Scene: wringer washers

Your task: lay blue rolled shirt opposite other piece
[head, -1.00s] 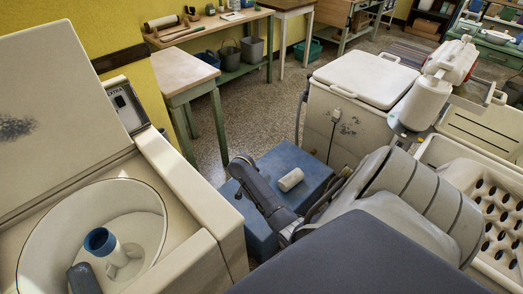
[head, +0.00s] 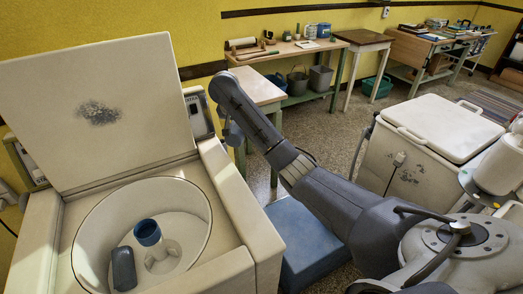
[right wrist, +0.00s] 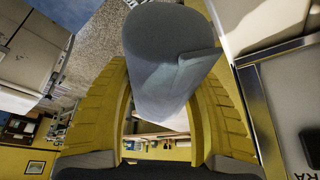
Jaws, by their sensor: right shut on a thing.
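My right gripper (head: 230,126) is raised beside the open washer's back right corner, in front of its control panel. In the right wrist view its yellow-padded fingers are shut on a blue-grey rolled shirt (right wrist: 168,65). In the head view only a small part of this roll shows below the gripper. The washer tub (head: 92,235) holds a dark rolled piece (head: 123,268) at the front left of the agitator (head: 150,240), which has a blue cap. The tub floor to the right of the agitator looks bare. My left gripper is not in view.
The washer's open lid (head: 100,120) stands upright behind the tub. A blue stool (head: 310,245) is partly hidden by my right arm. A closed white washer (head: 440,125) stands to the right. A workbench (head: 300,50) with tools and buckets lines the yellow wall.

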